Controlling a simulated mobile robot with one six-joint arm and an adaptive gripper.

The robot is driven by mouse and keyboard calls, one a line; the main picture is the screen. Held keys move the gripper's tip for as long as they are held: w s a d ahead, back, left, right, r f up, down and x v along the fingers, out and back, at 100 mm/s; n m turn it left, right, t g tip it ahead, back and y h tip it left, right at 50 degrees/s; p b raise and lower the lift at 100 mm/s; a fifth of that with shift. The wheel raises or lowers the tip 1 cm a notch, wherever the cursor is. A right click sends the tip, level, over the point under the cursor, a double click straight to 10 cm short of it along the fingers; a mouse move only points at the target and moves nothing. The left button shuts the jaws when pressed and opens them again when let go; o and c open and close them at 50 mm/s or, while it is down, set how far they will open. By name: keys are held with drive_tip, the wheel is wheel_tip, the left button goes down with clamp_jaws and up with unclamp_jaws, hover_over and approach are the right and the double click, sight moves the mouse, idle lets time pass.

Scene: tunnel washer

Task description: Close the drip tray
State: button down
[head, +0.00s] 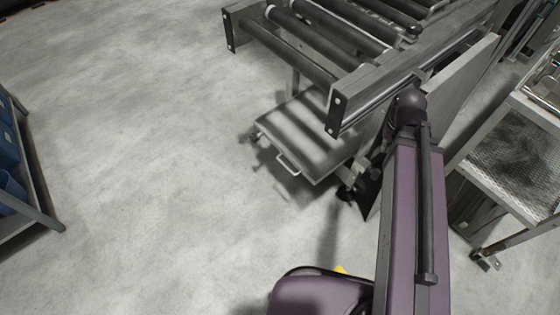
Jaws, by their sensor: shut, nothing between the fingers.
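The drip tray (308,138) is a flat grey metal tray low under the end of a roller conveyor in the head view. A small pale handle (288,165) is on its front edge, facing the open floor. Its front part shows beyond the conveyor's end in the picture; its rear is hidden under the frame, so I cannot tell exactly how far it is out. My purple arm reaches up the right side of the view, to the right of the tray. My gripper is not visible at the arm's far end.
The roller conveyor (362,90) stands above the tray, with its end frame and side rail overhanging it. A metal shelf cart (508,160) is close on the right. A rack with blue bins (12,190) is at the far left. The floor between is clear.

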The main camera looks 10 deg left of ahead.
drive_tip(key=w+a+f+n+h+b, duration=0.1)
drive_tip(key=w+a+f+n+b, duration=0.1)
drive_tip(key=f+b, duration=1.25)
drive_tip(key=w+a+f+n+b, duration=0.2)
drive_tip(key=a+f+b, duration=0.1)
drive_tip(key=f+b, duration=1.2)
drive_tip(key=w+a+n+t+h, duration=0.1)
drive_tip(key=a+n, duration=0.3)
drive_tip(key=a, duration=0.1)
drive_tip(key=a+n+t+h, duration=0.1)
drive_tip(key=a+n, duration=0.3)
drive_tip(key=a, duration=0.2)
drive_tip(key=w+a+n+t+h, duration=0.1)
drive_tip(key=a+n, duration=0.3)
drive_tip(key=a, duration=0.2)
drive_tip(key=shift+w+a+r+n, duration=0.1)
drive_tip(key=shift+w+r+n, duration=0.05)
drive_tip(key=shift+w+n, duration=0.2)
drive_tip(key=s+a+r+n+t, duration=0.1)
drive_tip(key=s+a+n+t, duration=0.1)
drive_tip(key=a+n, duration=0.4)
drive_tip(key=s+a+r+n+t+h, duration=0.1)
drive_tip(key=a+n, duration=0.5)
drive_tip(key=a, duration=0.7)
drive_tip(key=shift+s+a+r+t, duration=0.15)
drive_tip(key=shift+s+r+t, duration=0.4)
drive_tip(key=shift+r, duration=0.2)
drive_tip(key=shift+f, duration=0.15)
